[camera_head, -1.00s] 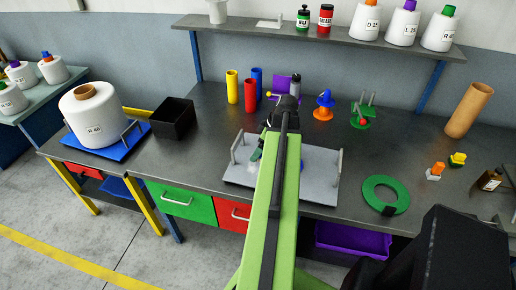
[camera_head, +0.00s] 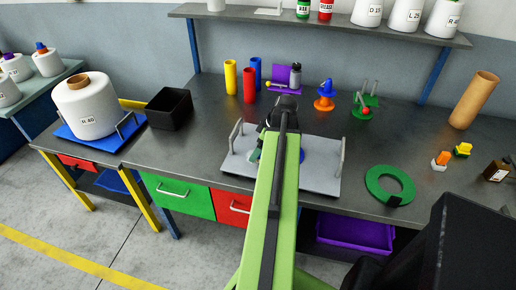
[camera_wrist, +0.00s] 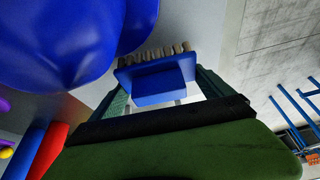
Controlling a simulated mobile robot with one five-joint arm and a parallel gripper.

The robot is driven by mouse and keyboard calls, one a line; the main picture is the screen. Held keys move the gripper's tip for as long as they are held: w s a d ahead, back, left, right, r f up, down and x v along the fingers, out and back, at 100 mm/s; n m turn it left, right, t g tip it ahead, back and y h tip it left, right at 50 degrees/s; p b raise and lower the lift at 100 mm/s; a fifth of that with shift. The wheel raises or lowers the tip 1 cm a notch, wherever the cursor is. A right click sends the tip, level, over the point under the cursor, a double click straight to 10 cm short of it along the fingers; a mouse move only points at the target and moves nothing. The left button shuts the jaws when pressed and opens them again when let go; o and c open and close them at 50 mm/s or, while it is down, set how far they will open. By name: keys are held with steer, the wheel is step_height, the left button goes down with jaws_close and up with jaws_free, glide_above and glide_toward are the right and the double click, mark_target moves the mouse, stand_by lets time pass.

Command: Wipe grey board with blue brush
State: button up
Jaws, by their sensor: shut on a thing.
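The grey board (camera_head: 322,178) lies flat near the front edge of the workbench, with a raised handle at each side. My gripper (camera_wrist: 160,86) is shut on the blue brush (camera_wrist: 155,88), whose pale bristles show beyond the teal fingers in the wrist view. In the head view my arm hides the brush and most of the gripper, which is over the board's left-middle part. A blue patch (camera_head: 307,156) shows on the board right of my arm. A large, rounded blue shape (camera_wrist: 60,40) fills the wrist view's upper left. I cannot tell whether the bristles touch the board.
Yellow (camera_head: 230,77), red (camera_head: 249,85) and blue tubes stand behind the board. A black bin (camera_head: 169,108) and a large white bobbin (camera_head: 86,108) are at left. A green ring (camera_head: 374,184) lies right of the board. The bench between them is clear.

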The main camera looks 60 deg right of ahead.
mark_target(246, 158)
steer(key=shift+f+b, duration=0.75)
stand_by(0.3)
steer(key=shift+w+a+r, duration=0.1)
steer(key=shift+w+a, duration=0.15)
steer(key=shift+w, duration=0.6)
steer(key=shift+w+a+r, duration=0.1)
steer(key=shift+w+a, duration=0.15)
steer(key=shift+w, duration=0.6)
steer(key=shift+w+a+f, duration=0.1)
steer(key=shift+w+a, duration=0.15)
steer(key=shift+w, duration=0.6)
steer(key=shift+w+a+f, duration=0.1)
steer(key=shift+w+a, duration=0.1)
steer(key=shift+w, duration=0.65)
steer(key=shift+s+a+f, duration=0.1)
steer(key=shift+s+a, duration=0.05)
steer(key=shift+a, duration=0.35)
steer(key=shift+s+a+f, duration=0.1)
steer(key=shift+s+a, duration=0.05)
steer(key=shift+a, duration=0.35)
steer(key=shift+s+d+f+b, duration=0.1)
steer(key=shift+s+d+b, duration=0.15)
steer(key=shift+s, duration=0.65)
steer(key=shift+s+d+b, duration=0.1)
steer(key=shift+s+d, duration=0.15)
steer(key=shift+s, duration=0.6)
